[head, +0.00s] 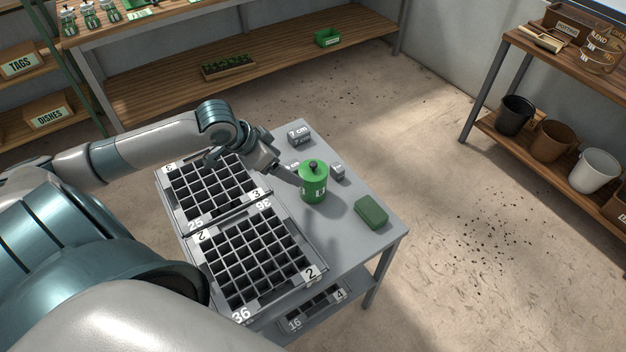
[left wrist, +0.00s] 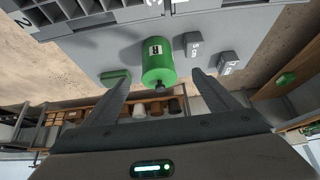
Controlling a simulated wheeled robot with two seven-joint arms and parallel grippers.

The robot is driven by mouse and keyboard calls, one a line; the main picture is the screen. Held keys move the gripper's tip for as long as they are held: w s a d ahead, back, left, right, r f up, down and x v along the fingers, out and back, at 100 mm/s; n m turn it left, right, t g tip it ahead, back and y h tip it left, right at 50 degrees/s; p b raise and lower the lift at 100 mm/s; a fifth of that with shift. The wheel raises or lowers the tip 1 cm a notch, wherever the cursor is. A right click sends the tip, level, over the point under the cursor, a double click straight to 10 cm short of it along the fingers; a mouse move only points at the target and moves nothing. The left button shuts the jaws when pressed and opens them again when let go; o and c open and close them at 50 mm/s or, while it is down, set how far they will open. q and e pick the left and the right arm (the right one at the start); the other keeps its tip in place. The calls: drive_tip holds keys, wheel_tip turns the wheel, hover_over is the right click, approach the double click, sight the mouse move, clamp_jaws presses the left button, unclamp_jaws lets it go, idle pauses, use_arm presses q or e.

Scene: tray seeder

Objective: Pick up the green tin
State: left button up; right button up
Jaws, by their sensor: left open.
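The green tin (head: 313,184) stands upright on the grey table (head: 345,240); it has a lid with a dark knob and a small white label. My left gripper (head: 287,178) is at the tin's left side in the head view, with its fingers partly hidden. In the left wrist view the tin (left wrist: 158,62) lies ahead, between the lines of the two open fingers (left wrist: 165,88). The jaws are empty. I cannot tell from these views whether a finger touches the tin. My right gripper is not in view.
Two seed trays (head: 262,262) fill the table's left side. A green block (head: 371,212) lies right of the tin. Small grey blocks (head: 299,134) marked in cm stand behind it. Shelves line the walls, with pots (head: 553,141) at the right.

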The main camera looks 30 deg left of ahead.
sight(300, 175)
use_arm(q)
drive_tip(key=p+x, duration=0.2)
drive_tip(key=x, duration=0.8)
drive_tip(key=shift+d, duration=0.1)
drive_tip(key=shift+w+d+f, duration=0.1)
drive_tip(key=shift+w+f, duration=0.2)
drive_tip(key=shift+f, duration=0.3)
drive_tip(key=shift+p, duration=0.4)
drive_tip(key=shift+w+d+f+p, duration=0.3)
drive_tip(key=shift+f+p, duration=0.1)
drive_tip(key=shift+f, duration=0.1)
drive_tip(key=shift+p+x, duration=0.55)
drive_tip(key=shift+x, duration=1.45)
drive_tip(key=shift+s, duration=0.15)
drive_tip(key=c, duration=1.4)
drive_tip(key=shift+o, duration=0.2)
